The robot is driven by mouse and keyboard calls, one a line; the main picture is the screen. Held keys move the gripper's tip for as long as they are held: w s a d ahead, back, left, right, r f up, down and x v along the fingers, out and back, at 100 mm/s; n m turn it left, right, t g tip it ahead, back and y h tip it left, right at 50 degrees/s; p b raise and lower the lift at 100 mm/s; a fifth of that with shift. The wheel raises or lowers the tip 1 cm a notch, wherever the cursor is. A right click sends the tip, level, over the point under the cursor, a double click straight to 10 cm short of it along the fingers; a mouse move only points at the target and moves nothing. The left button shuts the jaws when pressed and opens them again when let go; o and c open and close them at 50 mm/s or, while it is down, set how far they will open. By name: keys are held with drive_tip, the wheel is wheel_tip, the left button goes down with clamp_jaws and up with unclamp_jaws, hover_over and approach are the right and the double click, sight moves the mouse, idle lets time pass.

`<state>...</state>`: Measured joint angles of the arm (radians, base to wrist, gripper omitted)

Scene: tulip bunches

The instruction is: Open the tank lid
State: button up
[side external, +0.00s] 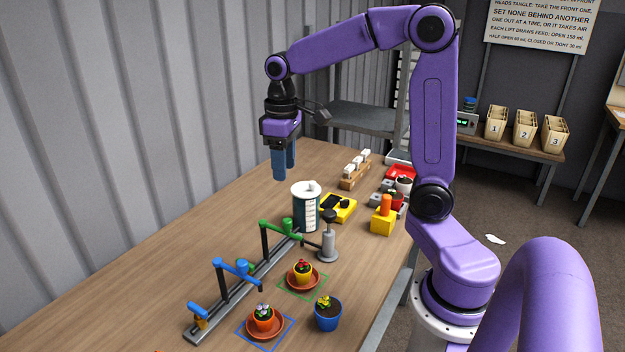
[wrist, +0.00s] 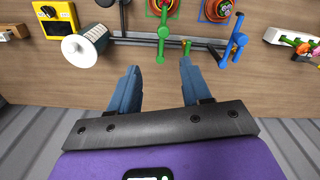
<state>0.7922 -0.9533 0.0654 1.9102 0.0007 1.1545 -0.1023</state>
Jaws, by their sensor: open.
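The tank (side external: 305,212) is a dark cylinder with a pale graduated strip, standing on the wooden table. Its white lid (side external: 303,188) appears to lie across the top, with a small raised part at one side. In the wrist view the tank (wrist: 94,38) is at upper left, its pale round lid (wrist: 73,47) facing the camera. My gripper (side external: 285,172) has blue fingers pointing down, apart and empty, above and slightly left of the tank in the side view. In the wrist view my gripper (wrist: 159,67) is right of the lid, not touching it.
A green and blue valve rail (side external: 245,285) runs in front of the tank. A grey post (side external: 328,240) and a yellow box (side external: 338,207) stand close by. Potted flowers (side external: 264,319) sit on saucers nearer the front. The table left of the tank is clear.

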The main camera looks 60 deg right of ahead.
drive_tip(key=w+d+r+m, duration=0.1)
drive_tip(key=w+d+m, duration=0.25)
drive_tip(key=d, duration=0.65)
drive_tip(key=m, duration=0.3)
approach(312, 182)
drive_tip(key=shift+n, duration=0.25)
wheel_tip(312, 182, down, 9)
drive_tip(key=shift+w+d, duration=0.1)
clamp_jaws()
